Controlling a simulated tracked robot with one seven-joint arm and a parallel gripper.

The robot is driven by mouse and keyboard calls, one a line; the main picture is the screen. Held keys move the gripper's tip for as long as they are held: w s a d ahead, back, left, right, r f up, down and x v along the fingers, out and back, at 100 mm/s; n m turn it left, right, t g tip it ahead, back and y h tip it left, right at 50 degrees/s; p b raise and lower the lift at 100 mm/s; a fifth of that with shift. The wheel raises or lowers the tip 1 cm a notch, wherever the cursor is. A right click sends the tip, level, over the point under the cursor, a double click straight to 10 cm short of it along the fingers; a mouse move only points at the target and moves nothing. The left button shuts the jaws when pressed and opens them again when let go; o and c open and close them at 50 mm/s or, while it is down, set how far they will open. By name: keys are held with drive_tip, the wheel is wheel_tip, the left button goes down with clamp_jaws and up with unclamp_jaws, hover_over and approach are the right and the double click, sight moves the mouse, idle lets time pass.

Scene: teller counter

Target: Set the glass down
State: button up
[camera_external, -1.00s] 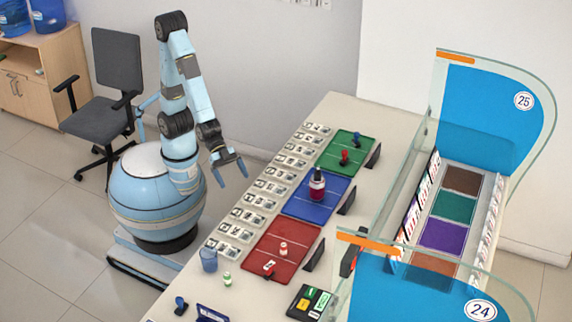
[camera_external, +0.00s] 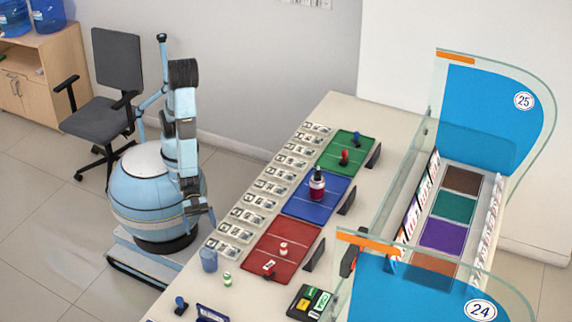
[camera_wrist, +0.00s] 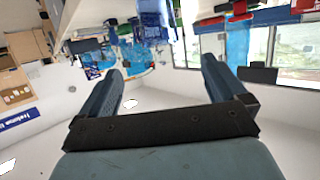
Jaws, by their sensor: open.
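A blue translucent glass (camera_external: 208,260) stands upright on the left edge of the counter, left of the red mat. My gripper (camera_external: 200,220) hangs open and empty beside the counter's left edge, a little above the glass in the external view and apart from it. In the wrist view my gripper (camera_wrist: 165,72) shows its two dark fingers spread wide with nothing between them. I cannot make out the glass in the wrist view.
The counter (camera_external: 325,115) carries a red mat (camera_external: 283,262), a blue mat (camera_external: 297,208) and a green mat (camera_external: 335,158). A dark red bottle (camera_external: 317,185) stands on the blue mat. A small green-white bottle (camera_external: 227,280) stands near the glass. Glass partitions line the right side.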

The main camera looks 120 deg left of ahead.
approach(211, 260)
drive_tip(key=shift+w+d+f, duration=0.35)
drive_tip(key=shift+d+f, duration=0.05)
drive_tip(key=shift+f, duration=0.2)
drive_tip(key=shift+x, duration=2.85)
drive_tip(key=shift+r, duration=0.15)
drive_tip(key=c, duration=1.7)
drive_tip(key=shift+o, duration=0.2)
drive_tip(key=shift+r, duration=0.15)
